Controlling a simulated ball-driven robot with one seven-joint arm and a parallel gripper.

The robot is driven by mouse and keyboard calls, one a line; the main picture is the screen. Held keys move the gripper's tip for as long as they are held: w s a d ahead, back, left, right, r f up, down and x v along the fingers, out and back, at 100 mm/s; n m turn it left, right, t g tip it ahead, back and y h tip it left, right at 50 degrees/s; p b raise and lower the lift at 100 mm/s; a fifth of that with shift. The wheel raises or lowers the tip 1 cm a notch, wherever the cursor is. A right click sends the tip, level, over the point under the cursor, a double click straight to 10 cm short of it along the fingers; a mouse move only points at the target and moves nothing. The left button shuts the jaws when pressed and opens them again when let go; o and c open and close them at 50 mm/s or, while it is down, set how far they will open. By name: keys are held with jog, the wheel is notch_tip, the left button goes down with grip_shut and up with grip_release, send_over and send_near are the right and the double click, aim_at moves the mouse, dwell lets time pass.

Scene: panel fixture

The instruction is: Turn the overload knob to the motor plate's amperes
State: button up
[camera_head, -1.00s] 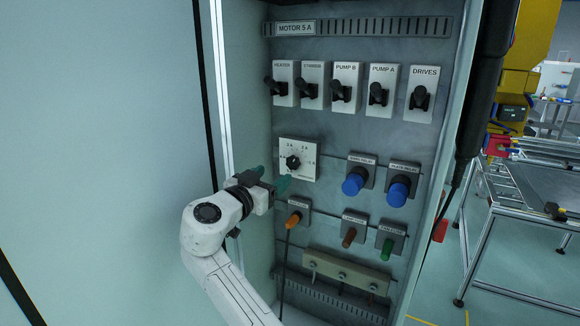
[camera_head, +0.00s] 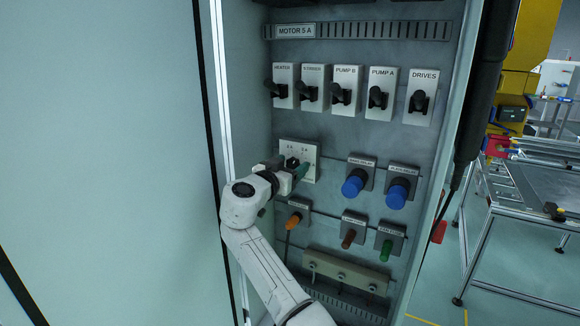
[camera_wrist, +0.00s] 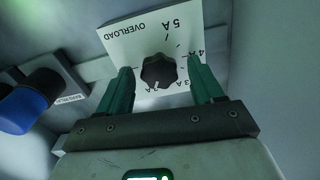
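The motor plate (camera_head: 295,31) at the top of the panel reads MOTOR 5 A. The overload dial plate (camera_head: 314,150) is white and partly hidden by my gripper (camera_head: 297,172) in the head view. In the wrist view the dial plate (camera_wrist: 130,42) appears turned over, with 5 A at upper right, then 4 A, 3 A and 2 A going round. The dark overload knob (camera_wrist: 158,72) sits between my open green fingers (camera_wrist: 161,78), with a small gap visible on each side. A white mark on the knob's lower edge appears near the 2 A end.
Black-lever switches (camera_head: 343,92) line the panel above. Blue buttons (camera_head: 398,192) stand out to the right of the dial; one shows at left in the wrist view (camera_wrist: 25,105). An orange knob (camera_head: 294,220) is below. The cabinet's side wall is close on the left.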

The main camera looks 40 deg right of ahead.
jog(key=c, duration=1)
